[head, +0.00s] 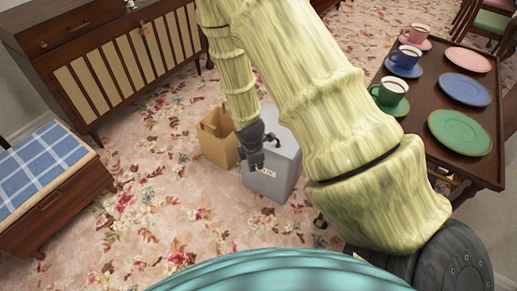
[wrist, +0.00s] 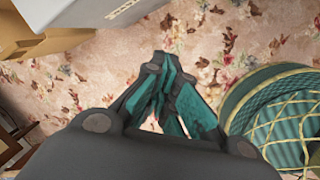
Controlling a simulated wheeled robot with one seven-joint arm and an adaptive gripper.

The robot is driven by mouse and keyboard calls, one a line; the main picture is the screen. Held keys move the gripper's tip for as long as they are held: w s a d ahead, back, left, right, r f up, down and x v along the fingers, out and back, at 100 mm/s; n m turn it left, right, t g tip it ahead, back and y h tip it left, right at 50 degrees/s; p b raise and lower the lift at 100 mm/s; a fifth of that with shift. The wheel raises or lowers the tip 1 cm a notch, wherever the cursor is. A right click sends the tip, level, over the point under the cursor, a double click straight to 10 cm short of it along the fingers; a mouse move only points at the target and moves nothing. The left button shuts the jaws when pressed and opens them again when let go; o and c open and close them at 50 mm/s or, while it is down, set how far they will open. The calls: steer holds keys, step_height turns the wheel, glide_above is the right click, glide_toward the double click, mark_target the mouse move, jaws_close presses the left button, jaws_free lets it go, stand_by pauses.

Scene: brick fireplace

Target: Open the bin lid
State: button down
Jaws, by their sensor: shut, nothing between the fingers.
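The bin (head: 275,181) is a grey box on the carpet with a small label on its front. Its flat top (head: 286,142) looks closed, though my arm and gripper cover part of it. My gripper (head: 257,166) is shut and empty, in front of the bin's upper front edge in the head view; I cannot tell whether it touches. In the wrist view, the bin (wrist: 92,10) shows only in part at the upper left, with its label. My gripper's fingers (wrist: 168,62) point to the right of it, over carpet, with their tips together.
An open cardboard box (head: 218,140) stands just left of the bin; it also shows in the wrist view (wrist: 45,42). A table (head: 425,135) with cups and plates is at right. A cabinet (head: 110,65) and a cushioned bench (head: 50,190) are at left. Carpet between is clear.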

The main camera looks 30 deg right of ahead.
steer(key=w+d+r+n+h+b, duration=0.1)
steer(key=w+d+r+n+b, duration=0.1)
steer(key=w+d+n+b, duration=0.3)
steer(key=w+d+r+n+h+b, duration=0.1)
steer(key=w+d+r+n+b, duration=0.1)
steer(key=w+n+b, duration=0.35)
steer(key=shift+m, duration=0.85)
steer(key=b+x, duration=0.1)
steer(key=x, duration=0.2)
steer(key=w+b+x, duration=0.1)
steer(key=b+x, duration=0.1)
steer(key=x, duration=0.1)
steer(key=w+b+x, duration=0.1)
steer(key=x, duration=0.2)
steer(key=shift+d+f, duration=0.1)
steer(key=shift+f, duration=0.1)
steer(key=shift+r+y, duration=0.15)
steer(key=shift+y, duration=0.15)
